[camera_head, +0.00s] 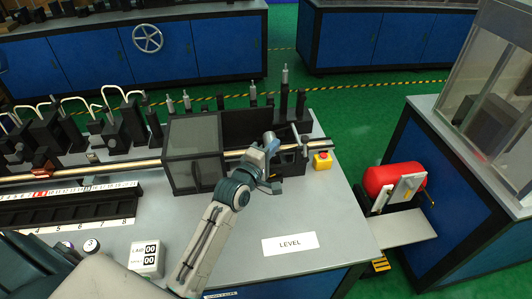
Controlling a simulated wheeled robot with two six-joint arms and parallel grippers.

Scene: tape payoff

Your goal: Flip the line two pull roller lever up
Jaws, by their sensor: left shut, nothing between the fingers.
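My left gripper (273,180) is at the right end of the line on the grey bench (215,235). It is shut and empty, in front of a black-framed open box (240,128) and close to the long metal rod (135,168). Small upright posts with metal tops, one of them a tall post (285,78), stand behind the box. I cannot tell which part is the line two pull roller lever; my gripper and arm hide some of this area. My right gripper is not in view.
A yellow block with a red button (322,161) sits right of the gripper. A LEVEL label (290,243) and a white counter box (147,259) are on the bench. Green floor lies behind.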

